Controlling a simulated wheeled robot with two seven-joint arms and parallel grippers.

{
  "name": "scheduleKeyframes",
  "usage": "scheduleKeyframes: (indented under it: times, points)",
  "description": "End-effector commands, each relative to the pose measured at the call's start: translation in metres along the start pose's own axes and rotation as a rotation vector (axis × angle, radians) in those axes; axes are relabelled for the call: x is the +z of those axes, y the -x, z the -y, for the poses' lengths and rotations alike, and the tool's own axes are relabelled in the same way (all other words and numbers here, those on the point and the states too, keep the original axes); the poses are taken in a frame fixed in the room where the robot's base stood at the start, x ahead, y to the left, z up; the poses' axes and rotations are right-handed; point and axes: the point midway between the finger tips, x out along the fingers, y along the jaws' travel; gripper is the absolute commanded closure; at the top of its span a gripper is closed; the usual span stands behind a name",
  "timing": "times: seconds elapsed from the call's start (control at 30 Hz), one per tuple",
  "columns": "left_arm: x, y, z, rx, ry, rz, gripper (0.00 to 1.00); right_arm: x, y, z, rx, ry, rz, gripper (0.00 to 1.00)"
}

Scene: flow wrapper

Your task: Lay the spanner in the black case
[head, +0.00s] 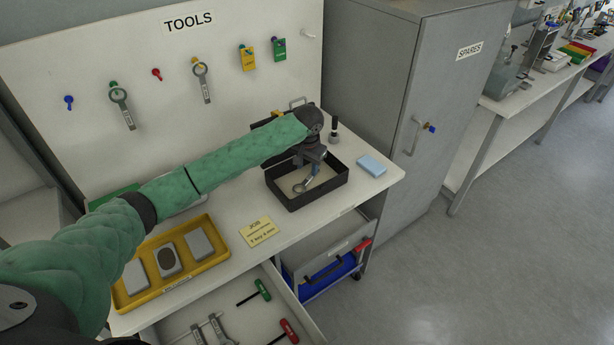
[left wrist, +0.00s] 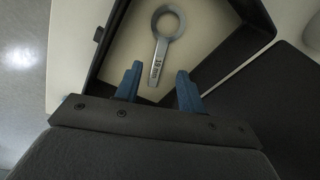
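The black case (head: 290,204) is an open box with a pale floor on the bench. A grey ring-ended spanner (head: 299,187) marked 19 mm is inside its walls; it also shows in the left wrist view (left wrist: 166,27). My left gripper (head: 313,168) points down over the case. In the left wrist view, its two blue fingers (left wrist: 159,88) are apart, one on each side of the spanner's handle end, with a gap to each. I cannot tell how far above the spanner they are. My right gripper is not in view.
A blue block (head: 371,165) lies right of the case, and a black-handled tool (head: 334,130) stands behind it. A yellow job card (head: 259,232) and yellow tray (head: 208,265) lie left. An open drawer (head: 190,325) juts out below. Spanners hang on the tool board (head: 120,45).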

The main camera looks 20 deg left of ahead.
Motion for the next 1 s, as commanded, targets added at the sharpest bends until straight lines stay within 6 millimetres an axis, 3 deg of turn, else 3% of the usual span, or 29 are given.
scheduleKeyframes:
  times: [0.2, 0.4, 1.0]
  points:
    - [0.0, 0.039, 0.0, -0.001, -0.001, -0.002, 0.6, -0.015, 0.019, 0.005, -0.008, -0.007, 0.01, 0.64]
    - [0.0, 0.062, 0.0, -0.001, 0.0, -0.001, 0.6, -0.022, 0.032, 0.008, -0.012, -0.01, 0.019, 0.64]
    - [0.001, 0.07, 0.0, -0.001, 0.0, 0.001, 0.6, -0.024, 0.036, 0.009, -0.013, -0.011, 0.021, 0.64]
